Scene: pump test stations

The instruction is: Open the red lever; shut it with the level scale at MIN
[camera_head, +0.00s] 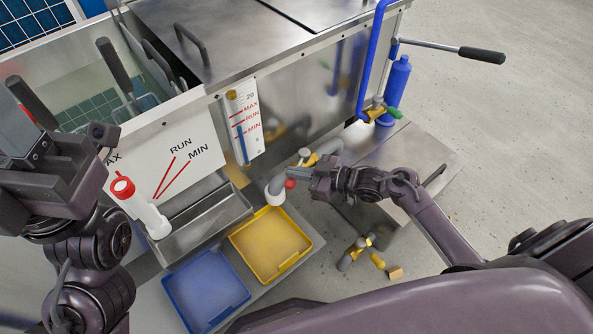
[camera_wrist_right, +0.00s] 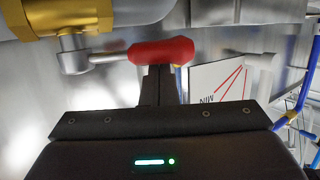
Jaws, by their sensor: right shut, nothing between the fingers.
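The red lever (camera_head: 290,183) sticks out from a pipe valve below the tank front. Its red grip also shows close up in the right wrist view (camera_wrist_right: 162,51), on a metal arm from a brass-coloured fitting. My right gripper (camera_head: 308,181) is shut and empty, its tips at the red grip; I cannot tell whether they touch. The level scale (camera_head: 254,112) on the tank front has red MAX, RUN and MIN marks. The blue column in its tube tops out near RUN and MIN; the exact height is unclear. My left gripper (camera_head: 32,104) is at the far left, its jaws unclear.
A yellow tray (camera_head: 300,246) and a blue tray (camera_head: 240,292) lie below the tank. A blue bottle (camera_head: 397,80) stands behind right.

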